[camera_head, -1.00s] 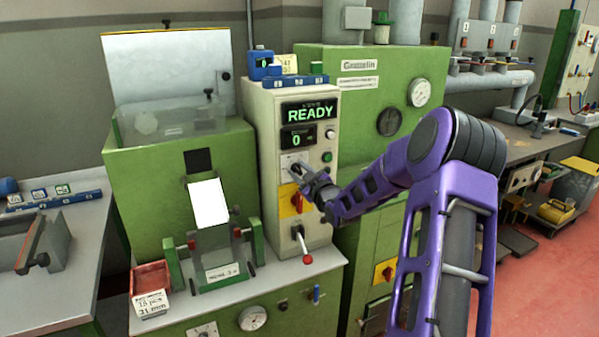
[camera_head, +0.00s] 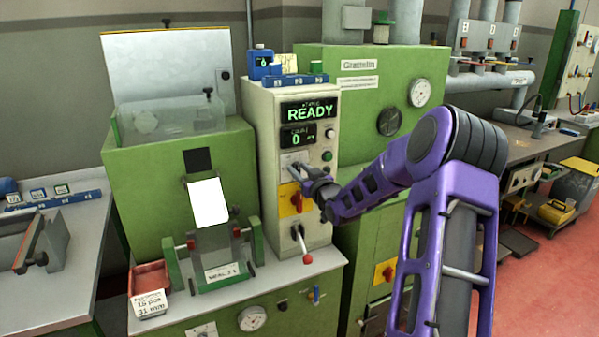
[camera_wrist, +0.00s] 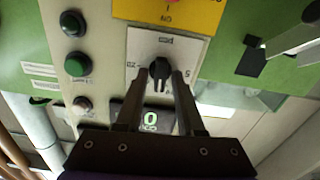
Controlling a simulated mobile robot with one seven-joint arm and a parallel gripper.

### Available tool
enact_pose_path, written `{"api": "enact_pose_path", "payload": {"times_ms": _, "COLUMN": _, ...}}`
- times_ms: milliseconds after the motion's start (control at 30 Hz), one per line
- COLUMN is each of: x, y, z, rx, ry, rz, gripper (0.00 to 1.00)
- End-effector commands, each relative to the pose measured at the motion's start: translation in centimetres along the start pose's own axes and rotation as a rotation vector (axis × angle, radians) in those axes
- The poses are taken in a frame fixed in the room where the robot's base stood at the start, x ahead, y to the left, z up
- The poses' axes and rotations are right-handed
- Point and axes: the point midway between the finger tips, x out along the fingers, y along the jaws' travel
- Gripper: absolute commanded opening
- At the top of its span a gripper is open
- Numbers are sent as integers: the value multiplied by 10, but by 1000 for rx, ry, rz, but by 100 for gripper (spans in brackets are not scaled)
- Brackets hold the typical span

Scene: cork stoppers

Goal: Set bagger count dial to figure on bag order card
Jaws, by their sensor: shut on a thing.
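The count dial is a black knob (camera_wrist: 159,66) on a white plate (camera_wrist: 140,48) with printed figures, seen upside down in the wrist view. My gripper (camera_wrist: 160,78) is shut on this knob, one finger on each side. In the head view my gripper (camera_head: 298,174) reaches the front of the cream control box (camera_head: 262,125) and hides most of the dial. The bag order card (camera_head: 150,303) leans at the red tray and reads 15 pcs, 31 mm. The display (camera_head: 310,112) reads READY and the counter (camera_head: 298,138) shows 0.
Below the dial are a yellow plate with a red switch (camera_head: 297,201) and a red-tipped lever (camera_head: 306,258). Round buttons (camera_head: 328,156) sit right of the dial. The green bagger (camera_head: 135,190) stands left; a green cabinet (camera_head: 360,120) stands behind my arm.

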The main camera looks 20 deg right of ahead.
Motion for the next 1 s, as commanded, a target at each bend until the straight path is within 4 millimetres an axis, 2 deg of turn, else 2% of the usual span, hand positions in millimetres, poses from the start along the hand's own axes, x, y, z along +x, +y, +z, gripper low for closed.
{"api": "enact_pose_path", "payload": {"times_ms": 500, "x": 0, "y": 2, "z": 1, "rx": 437, "ry": -1, "rz": 0, "gripper": 0}}
{"api": "enact_pose_path", "payload": {"times_ms": 1000, "x": 0, "y": 2, "z": 1, "rx": 600, "ry": -1, "rz": 0, "gripper": 0}}
